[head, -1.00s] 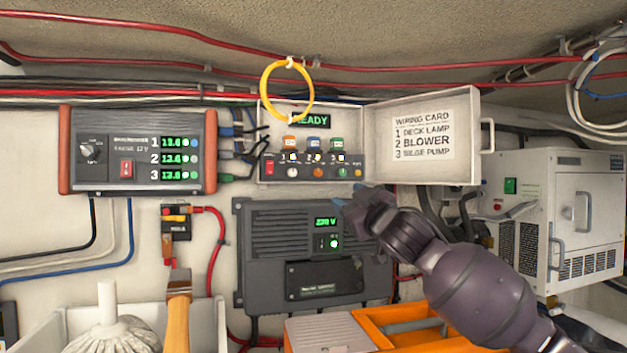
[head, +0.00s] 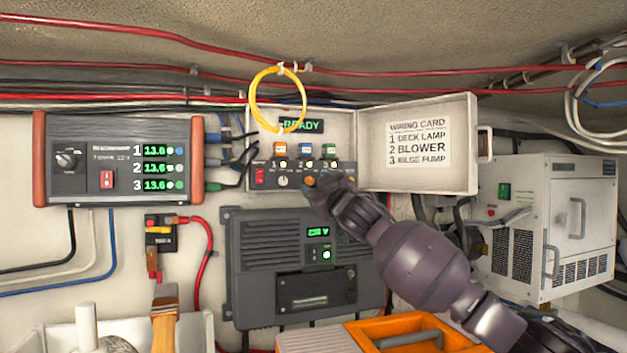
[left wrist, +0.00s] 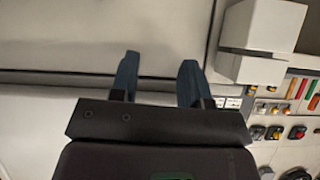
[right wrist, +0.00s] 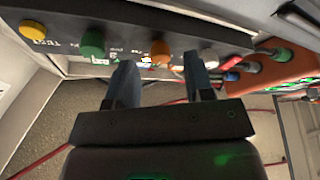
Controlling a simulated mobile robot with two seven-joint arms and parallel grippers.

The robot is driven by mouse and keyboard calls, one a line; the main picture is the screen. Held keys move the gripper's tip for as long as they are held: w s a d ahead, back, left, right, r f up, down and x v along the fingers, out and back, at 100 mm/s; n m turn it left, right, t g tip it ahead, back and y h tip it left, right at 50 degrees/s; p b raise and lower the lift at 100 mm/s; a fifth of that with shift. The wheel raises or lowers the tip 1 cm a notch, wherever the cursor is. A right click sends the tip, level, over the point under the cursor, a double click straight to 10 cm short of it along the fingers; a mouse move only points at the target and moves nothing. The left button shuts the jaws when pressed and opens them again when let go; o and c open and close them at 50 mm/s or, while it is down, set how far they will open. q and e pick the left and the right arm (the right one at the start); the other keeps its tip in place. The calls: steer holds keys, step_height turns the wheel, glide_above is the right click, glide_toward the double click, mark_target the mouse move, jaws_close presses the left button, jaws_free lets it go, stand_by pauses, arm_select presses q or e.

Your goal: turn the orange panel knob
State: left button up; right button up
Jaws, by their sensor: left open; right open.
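The orange panel knob (head: 309,181) is in the lower row of the open white panel box, right of a white knob (head: 283,182). My right gripper (head: 322,188) is at this row, its fingertips close by the orange knob. In the right wrist view the orange knob (right wrist: 160,51) shows between the two open fingers of my right gripper (right wrist: 160,66), just beyond their tips. I cannot tell whether they touch it. A green knob (right wrist: 92,43) and a yellow button (right wrist: 32,30) sit to its left there. My left gripper (left wrist: 157,75) is open and empty.
The box's open lid (head: 418,145) carries a wiring card. A yellow cable loop (head: 252,107) hangs over the box's upper left. A dark grey unit (head: 262,252) is below, and a white cabinet (head: 535,215) stands at the right.

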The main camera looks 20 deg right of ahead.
steer(key=shift+x, duration=0.85)
steer(key=shift+c, duration=0.5)
jaws_close()
steer(key=shift+f, duration=0.1)
